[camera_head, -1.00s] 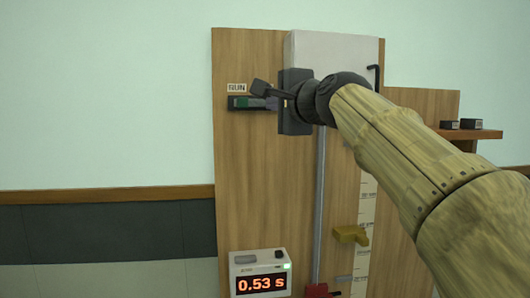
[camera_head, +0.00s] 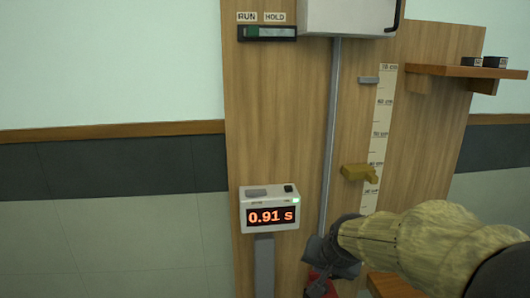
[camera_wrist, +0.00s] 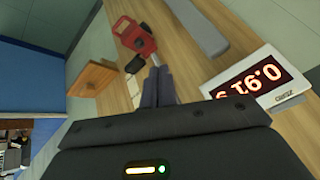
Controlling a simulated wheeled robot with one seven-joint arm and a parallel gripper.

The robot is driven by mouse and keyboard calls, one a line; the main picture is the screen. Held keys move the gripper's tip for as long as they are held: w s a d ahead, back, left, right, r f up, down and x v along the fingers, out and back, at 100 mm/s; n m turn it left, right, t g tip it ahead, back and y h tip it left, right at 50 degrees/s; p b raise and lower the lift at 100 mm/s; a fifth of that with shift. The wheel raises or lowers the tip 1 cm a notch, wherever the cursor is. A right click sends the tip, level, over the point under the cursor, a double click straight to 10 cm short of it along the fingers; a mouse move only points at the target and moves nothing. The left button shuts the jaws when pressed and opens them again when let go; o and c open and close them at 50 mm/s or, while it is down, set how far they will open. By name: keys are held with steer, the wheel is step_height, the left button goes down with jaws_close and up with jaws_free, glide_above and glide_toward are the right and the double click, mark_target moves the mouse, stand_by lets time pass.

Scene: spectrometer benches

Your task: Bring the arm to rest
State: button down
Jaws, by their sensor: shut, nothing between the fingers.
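My arm reaches in from the lower right in the head view, low in front of the wooden board (camera_head: 283,120). My gripper (camera_wrist: 158,84) is shut and empty in the wrist view. In the head view the gripper's dark end shows near the foot of the metal rail (camera_head: 332,140), and its fingertips cannot be made out there. It partly covers a red block (camera_head: 322,288), which also shows beyond the fingers in the wrist view (camera_wrist: 135,36). I cannot tell whether they touch.
A timer (camera_head: 270,210) reading 0.91 s is left of my gripper. A RUN/HOLD switch (camera_head: 267,33) and a pale box (camera_head: 350,15) are above. A yellow bracket (camera_head: 357,172) sits beside the scale (camera_head: 381,125). A wooden shelf (camera_head: 468,72) juts out at right.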

steer(key=s+d+f+n+g+h, duration=0.1)
steer(key=s+f+n+g, duration=0.3)
steer(key=s+f, duration=0.8)
steer(key=shift+s+d+f+b, duration=0.2)
steer(key=shift+s+d+b, duration=0.15)
steer(key=shift+s+d, duration=0.4)
